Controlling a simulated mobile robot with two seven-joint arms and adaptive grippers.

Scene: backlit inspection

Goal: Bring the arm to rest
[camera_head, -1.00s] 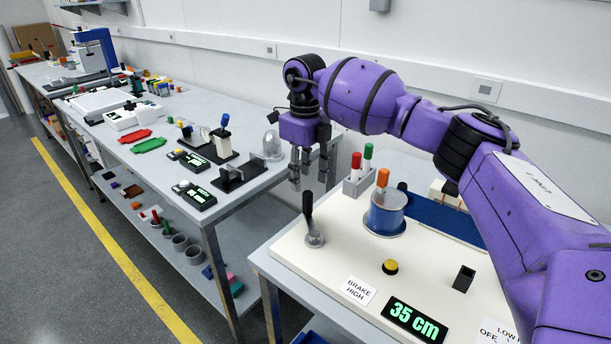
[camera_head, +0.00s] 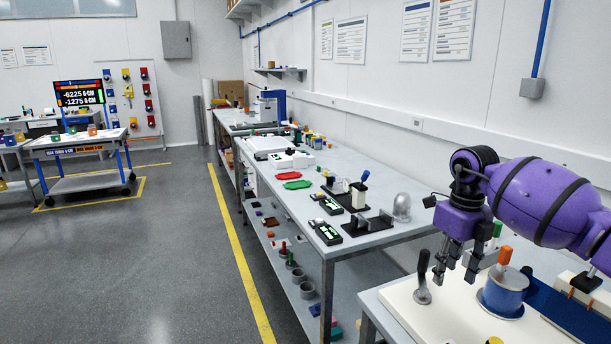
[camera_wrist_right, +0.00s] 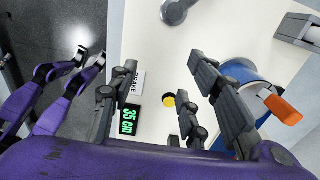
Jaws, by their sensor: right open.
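My right arm (camera_head: 540,200) reaches in from the right edge in the head view. Its right gripper (camera_head: 457,272) hangs fingers-down above the cream panel, between a black-handled lever (camera_head: 422,275) and a blue pot (camera_head: 505,292) with an orange knob. Its fingers are apart and empty. In the right wrist view the open gripper (camera_wrist_right: 155,88) spreads over the cream panel (camera_wrist_right: 160,50), with a yellow button (camera_wrist_right: 169,100) and a green "35 cm" display (camera_wrist_right: 128,120) seen past the fingers. The blue pot (camera_wrist_right: 240,72) is partly hidden by a finger.
A long bench (camera_head: 345,165) with instruments, a glass dome (camera_head: 402,207) and red and green trays runs away beyond the panel. A white wall stands on the right. Grey floor (camera_head: 170,250) with a yellow line lies open on the left; a blue-framed cart (camera_head: 85,143) stands farther off.

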